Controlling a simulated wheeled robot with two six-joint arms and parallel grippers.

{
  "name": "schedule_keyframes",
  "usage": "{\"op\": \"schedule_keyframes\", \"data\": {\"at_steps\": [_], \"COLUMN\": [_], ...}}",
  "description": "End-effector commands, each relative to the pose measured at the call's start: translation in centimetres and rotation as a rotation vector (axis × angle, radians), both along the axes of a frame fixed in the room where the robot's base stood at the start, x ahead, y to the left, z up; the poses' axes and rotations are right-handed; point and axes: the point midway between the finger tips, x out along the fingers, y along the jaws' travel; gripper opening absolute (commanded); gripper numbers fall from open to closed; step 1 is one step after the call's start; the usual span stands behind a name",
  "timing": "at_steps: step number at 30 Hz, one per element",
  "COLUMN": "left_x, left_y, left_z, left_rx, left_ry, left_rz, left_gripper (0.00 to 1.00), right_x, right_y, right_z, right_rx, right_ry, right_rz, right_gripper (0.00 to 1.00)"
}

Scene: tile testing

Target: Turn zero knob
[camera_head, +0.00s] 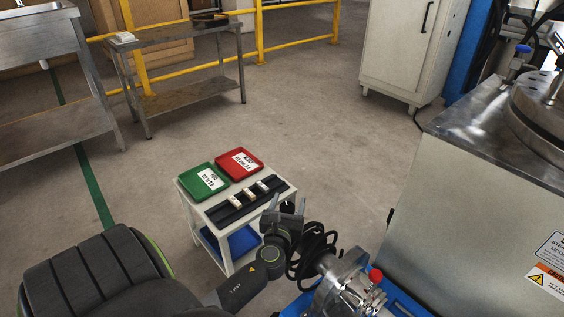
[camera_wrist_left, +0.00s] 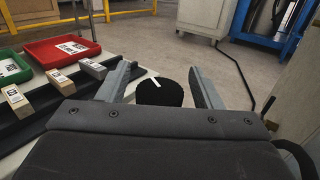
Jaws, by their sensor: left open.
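My left gripper (camera_head: 287,203) is open above the right end of a small white table (camera_head: 213,210) in the head view. In the left wrist view, a round black knob (camera_wrist_left: 160,94) with a white line on its top shows between the open fingers (camera_wrist_left: 162,74). The white line runs at a slant. The fingers stand on either side of the knob, and a gap shows between each finger and it. Whether either finger touches it low down is hidden by the gripper body. My right gripper is not in view.
A green tray (camera_head: 204,181), a red tray (camera_head: 239,164) and a black rack (camera_head: 232,210) with small tile blocks lie left of my gripper. A metal device with a red ball (camera_head: 376,275) stands close on the right, beside a large steel-topped cabinet (camera_head: 490,130).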

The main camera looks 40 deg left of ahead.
Motion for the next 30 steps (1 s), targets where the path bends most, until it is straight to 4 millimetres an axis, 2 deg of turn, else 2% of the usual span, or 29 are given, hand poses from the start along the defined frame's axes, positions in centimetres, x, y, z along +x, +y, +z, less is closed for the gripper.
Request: {"op": "schedule_keyframes", "data": {"at_steps": [8,18,24,30], "left_x": [-4.9,-11.4,-13.6,-14.4], "left_y": [-2.9,-6.7,-8.1,-8.6], "left_z": [0.0,-0.3,-0.2,-0.1], "left_rx": [-0.006,-0.004,-0.002,0.000], "left_ry": [0.004,0.003,0.002,0.001], "left_rz": [0.003,0.004,0.002,0.002], "left_gripper": [0.59,0.59,0.59,0.59], "right_x": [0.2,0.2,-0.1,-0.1], "right_y": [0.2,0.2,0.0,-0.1], "right_z": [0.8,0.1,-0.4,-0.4], "right_rx": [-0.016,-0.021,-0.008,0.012], "right_ry": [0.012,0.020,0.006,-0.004], "right_rz": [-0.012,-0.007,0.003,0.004], "right_gripper": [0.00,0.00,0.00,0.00]}}
